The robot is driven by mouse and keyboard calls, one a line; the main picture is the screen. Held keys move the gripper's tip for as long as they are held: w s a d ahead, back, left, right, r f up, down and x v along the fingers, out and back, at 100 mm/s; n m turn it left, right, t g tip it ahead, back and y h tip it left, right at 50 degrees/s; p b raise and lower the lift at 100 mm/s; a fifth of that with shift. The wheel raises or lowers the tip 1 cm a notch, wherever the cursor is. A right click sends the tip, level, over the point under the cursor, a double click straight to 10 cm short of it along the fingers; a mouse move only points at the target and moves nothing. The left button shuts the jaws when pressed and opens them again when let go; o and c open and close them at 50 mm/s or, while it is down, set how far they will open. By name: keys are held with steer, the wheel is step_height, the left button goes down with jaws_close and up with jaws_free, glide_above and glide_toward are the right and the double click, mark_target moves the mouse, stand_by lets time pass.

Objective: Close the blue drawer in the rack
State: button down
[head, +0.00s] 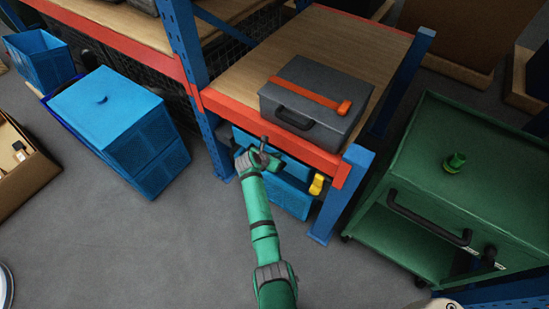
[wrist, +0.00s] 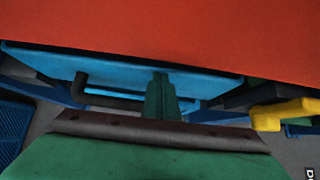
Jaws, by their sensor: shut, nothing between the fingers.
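The blue drawer (head: 292,175) sits in the rack, under the shelf's orange beam. My green arm and the beam hide part of its front. In the wrist view the drawer's light blue front (wrist: 205,82) runs just under the beam, with a dark handle (wrist: 105,92) on it. I cannot tell how far out the drawer stands. My gripper (head: 262,148) is at the beam, in front of the drawer's upper part. Its green fingers (wrist: 162,98) are together and empty, overlapping the drawer front right of the handle. Contact cannot be made out.
The orange beam (head: 233,115) crosses above the drawer. A grey toolbox (head: 335,100) sits on the shelf. A yellow object (head: 316,184) is at the drawer's right. A blue rack post (head: 337,200) and green cart (head: 440,160) stand right; blue crates (head: 120,125) left. The floor in front is clear.

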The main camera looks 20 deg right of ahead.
steer(key=s+a+f+v, duration=0.1)
steer(key=f+v, duration=0.1)
steer(key=v, duration=1)
steer(key=shift+a+r, duration=0.25)
steer(key=shift+a, duration=0.3)
